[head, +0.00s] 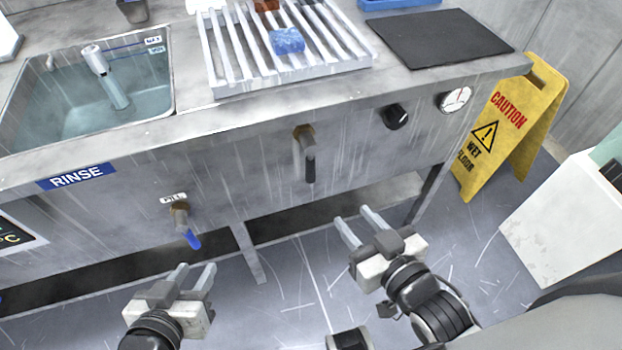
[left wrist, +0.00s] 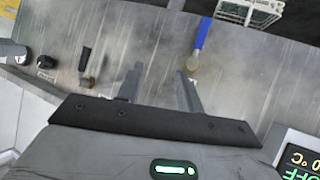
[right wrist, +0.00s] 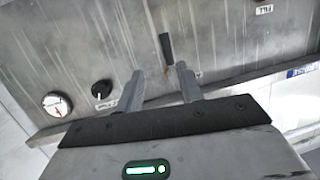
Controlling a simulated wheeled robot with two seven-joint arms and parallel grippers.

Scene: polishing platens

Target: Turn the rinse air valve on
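A valve with a brass body and a black lever (head: 309,158) sits on the front panel of the steel bench. Its lever points down; no label is readable beside it. It shows in the right wrist view (right wrist: 166,48), ahead of the fingers. A blue-lever valve (head: 192,237) hangs lower left under a small label that seems to read FILL; it shows in the left wrist view (left wrist: 201,37). My left gripper (head: 194,270) is open and empty below the blue lever. My right gripper (head: 356,220) is open and empty, below and right of the black lever, apart from it.
A black knob (head: 396,116) and a round gauge (head: 455,99) are on the panel's right. Above are a sink (head: 40,113), a slatted rack (head: 225,60) with a blue sponge (head: 287,41), and a black mat (head: 440,40). A yellow caution sign (head: 497,130) stands right.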

